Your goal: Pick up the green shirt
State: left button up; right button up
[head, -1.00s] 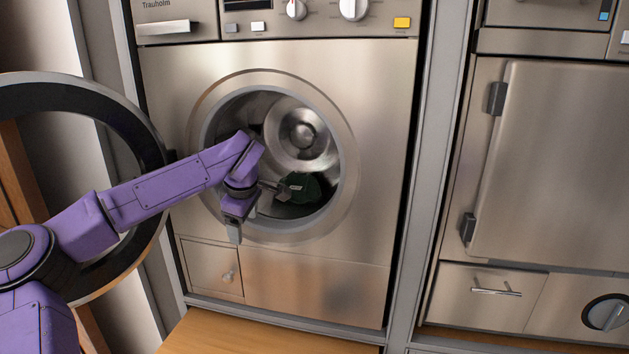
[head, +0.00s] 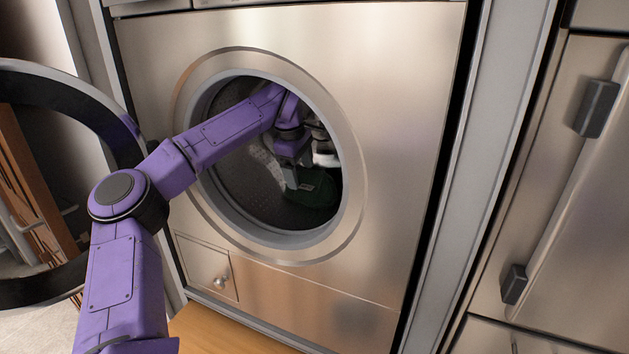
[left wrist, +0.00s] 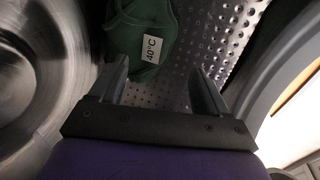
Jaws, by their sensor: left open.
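The green shirt (head: 316,190) is a dark green bundle lying low inside the washer drum (head: 240,165). In the left wrist view the shirt (left wrist: 140,35) is at the top, with a white "40°C" label (left wrist: 152,49) on it. My left gripper (left wrist: 162,75) is open, its two fingers apart, with the shirt just beyond the fingertips and toward the left one. Bare perforated metal shows between the fingers. In the head view my left gripper (head: 298,180) is inside the drum at the shirt, partly hidden by the wrist. My right gripper is out of view.
The round door opening has a grey rim (head: 350,195) close around my left forearm. The washer door (head: 62,95) stands open at the left. A second appliance (head: 570,190) stands at the right. A wooden surface (head: 215,330) lies below the washer front.

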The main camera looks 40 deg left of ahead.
aim_at(312, 170)
pick_arm(q)
jog(key=w+p, duration=0.1)
jog(key=w, duration=0.1)
jog(key=w+a+p, duration=0.1)
jog(key=w, duration=0.3)
jog(key=shift+a+r+p, duration=0.1)
jog(key=shift+a+p, duration=0.25)
jog(key=shift+p, duration=0.05)
jog(key=x, duration=0.3)
jog(key=shift+d, duration=0.1)
jog(key=shift+f, duration=0.3)
jog(key=shift+f, duration=0.2)
grip_shut()
